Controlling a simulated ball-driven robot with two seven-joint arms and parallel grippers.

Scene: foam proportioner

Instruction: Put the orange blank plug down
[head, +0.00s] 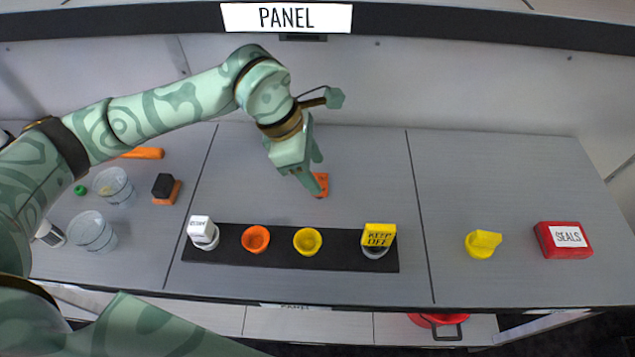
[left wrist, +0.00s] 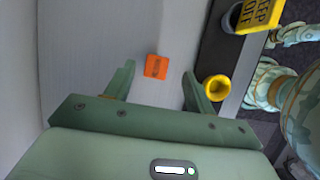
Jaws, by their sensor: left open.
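The orange blank plug (head: 321,185) lies on the grey worktop behind the black strip, partly hidden by a finger in the head view. In the left wrist view the plug (left wrist: 156,67) shows as an orange square with dark marks. My left gripper (head: 316,176) is open. In the left wrist view the plug appears between the spread fingertips (left wrist: 158,72), with no finger seen touching it. The height of the fingers above the worktop is hard to tell. My right gripper does not show.
The black strip (head: 282,258) holds an orange ring (head: 255,239), a yellow ring (head: 307,241), a white tagged piece (head: 202,230) and a yellow KEEP OFF piece (head: 379,235). A yellow plug (head: 482,243) and red SEALS box (head: 563,240) stand right. Clear cups (head: 93,232) stand left.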

